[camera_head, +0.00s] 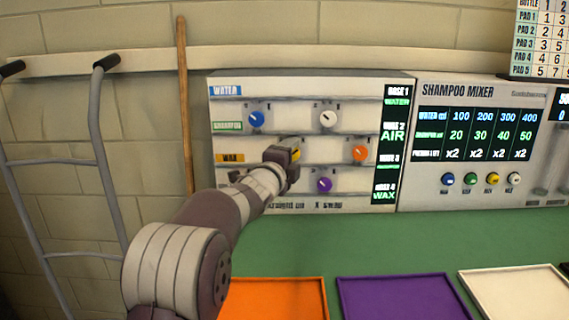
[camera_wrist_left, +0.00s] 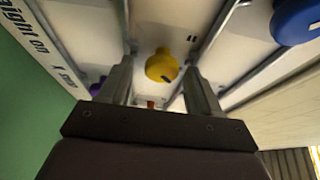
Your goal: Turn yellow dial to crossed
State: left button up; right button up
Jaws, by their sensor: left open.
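The yellow dial (camera_wrist_left: 162,66) is a round knob with a dark pointer mark on the white dial panel (camera_head: 230,190). In the left wrist view it lies between and just beyond the fingers of my left gripper (camera_wrist_left: 160,85), which is open with nothing held. In the head view my left gripper (camera_head: 287,158) is up at the panel and covers most of the yellow dial (camera_head: 296,155). I cannot tell whether the fingers touch the dial. My right gripper is not in view.
Near the yellow dial sit a blue dial (camera_head: 256,119), a white dial (camera_head: 328,118), an orange dial (camera_head: 359,153) and a purple dial (camera_head: 324,185). The shampoo mixer (camera_head: 460,180) stands to the right. Orange (camera_head: 275,283), purple (camera_head: 400,280) and white (camera_head: 515,275) trays lie in front.

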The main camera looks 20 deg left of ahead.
pick_arm(q)
jog(key=s, duration=1.2)
jog(key=shift+d, duration=0.35)
